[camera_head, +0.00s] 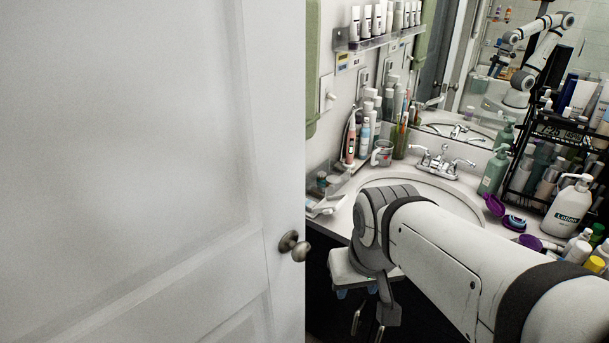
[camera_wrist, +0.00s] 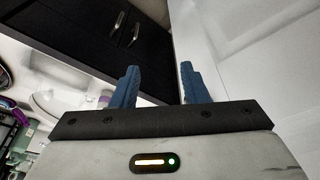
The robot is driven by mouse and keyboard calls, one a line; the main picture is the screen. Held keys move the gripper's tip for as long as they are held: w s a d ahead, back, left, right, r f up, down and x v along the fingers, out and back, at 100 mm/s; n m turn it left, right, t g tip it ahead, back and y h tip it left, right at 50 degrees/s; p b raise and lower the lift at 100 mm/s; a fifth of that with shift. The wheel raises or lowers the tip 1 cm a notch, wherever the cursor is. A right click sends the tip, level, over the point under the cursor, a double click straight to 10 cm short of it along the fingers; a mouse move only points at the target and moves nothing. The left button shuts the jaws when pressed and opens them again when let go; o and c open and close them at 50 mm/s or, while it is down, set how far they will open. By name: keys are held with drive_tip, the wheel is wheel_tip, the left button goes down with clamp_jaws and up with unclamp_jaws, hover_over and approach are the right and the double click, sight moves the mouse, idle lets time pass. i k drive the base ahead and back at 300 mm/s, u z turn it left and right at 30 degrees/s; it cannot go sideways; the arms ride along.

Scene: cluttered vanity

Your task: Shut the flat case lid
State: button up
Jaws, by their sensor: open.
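What looks like the flat case (camera_head: 515,223) is a small purple and dark-blue case on the counter, right of the sink. Its purple lid (camera_head: 494,205) appears raised and tilted up at its left side. Purple also shows at the left edge of the wrist view, too small to tell what it is. My gripper (camera_head: 357,293) hangs low in front of the counter, well left of the case and apart from it. In the wrist view my gripper (camera_wrist: 158,75) has its two blue fingers spread, with nothing between them.
A white door (camera_head: 150,170) with a round knob (camera_head: 293,246) fills the left. A lotion bottle (camera_head: 568,210), a green pump bottle (camera_head: 494,172) and a crowded black rack (camera_head: 550,155) stand near the case. The sink (camera_head: 450,192) is partly behind my arm. Dark cabinet doors (camera_wrist: 85,35) lie below.

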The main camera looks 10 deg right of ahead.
sight(329, 204)
drive_tip(key=u, duration=0.05)
drive_tip(key=k, duration=1)
drive_tip(key=z, duration=0.65)
drive_tip(key=i, duration=0.75)
drive_tip(key=z, duration=0.15)
